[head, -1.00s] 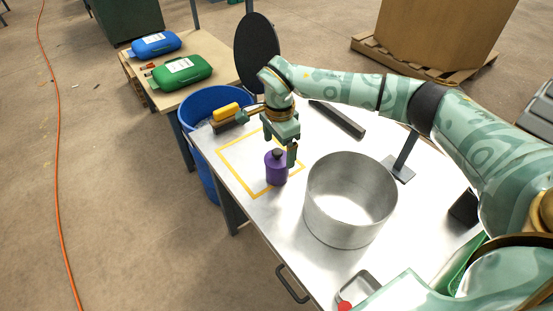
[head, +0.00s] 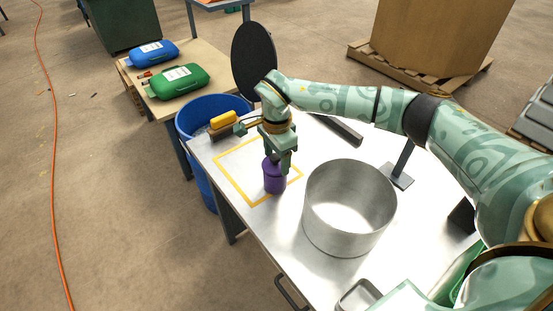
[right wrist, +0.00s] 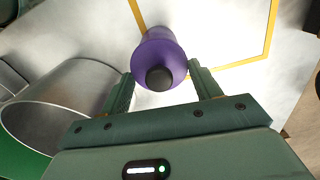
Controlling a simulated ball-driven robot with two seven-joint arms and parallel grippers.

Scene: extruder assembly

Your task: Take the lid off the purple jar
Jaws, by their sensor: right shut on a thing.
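The purple jar (head: 274,181) stands upright on the metal table, at the yellow outline's near edge. In the right wrist view the jar (right wrist: 160,45) has a dark round lid (right wrist: 159,78) at its top, facing the camera. My right gripper (head: 278,163) comes down over the jar from above and hides the lid in the head view. My left gripper is not in view.
A large open metal pot (head: 350,215) stands just right of the jar. The yellow outline (head: 228,180) is mostly bare. A yellow-handled tool (head: 223,118) lies at the table's far left corner, beside a blue bin (head: 190,125). A black stand (head: 400,170) is behind the pot.

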